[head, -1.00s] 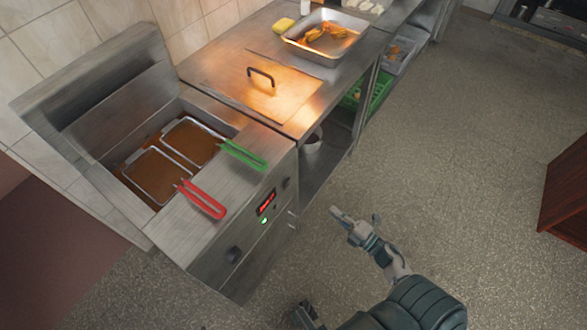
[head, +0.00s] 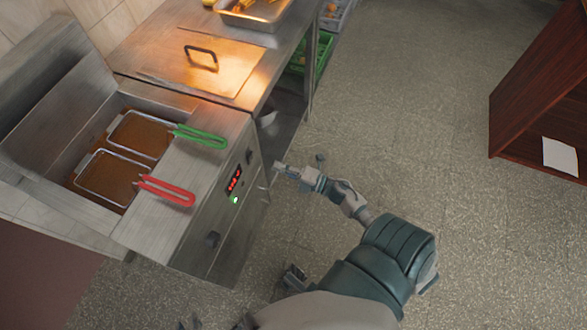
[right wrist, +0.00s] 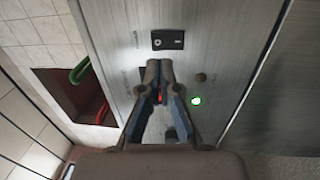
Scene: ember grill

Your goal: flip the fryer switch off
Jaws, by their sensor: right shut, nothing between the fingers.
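The fryer (head: 150,228) stands at the left in the head view, with its control panel on the right side. The black rocker switch (right wrist: 168,40) is on the panel in the right wrist view, just beyond my fingertips. A green light (right wrist: 196,101) glows below it; it also shows in the head view (head: 234,200). My right gripper (head: 279,168) is shut and empty, pointing at the panel with a small gap. In the right wrist view its fingertips (right wrist: 160,66) hide part of the panel and the red display. Dark parts of my left gripper show at the bottom edge, cut off.
Two baskets sit in the oil, with red (head: 166,190) and green (head: 201,136) handles reaching over the fryer top. A steel counter (head: 150,45) adjoins the fryer. A wooden cabinet (head: 530,90) stands at the right. The floor between is clear.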

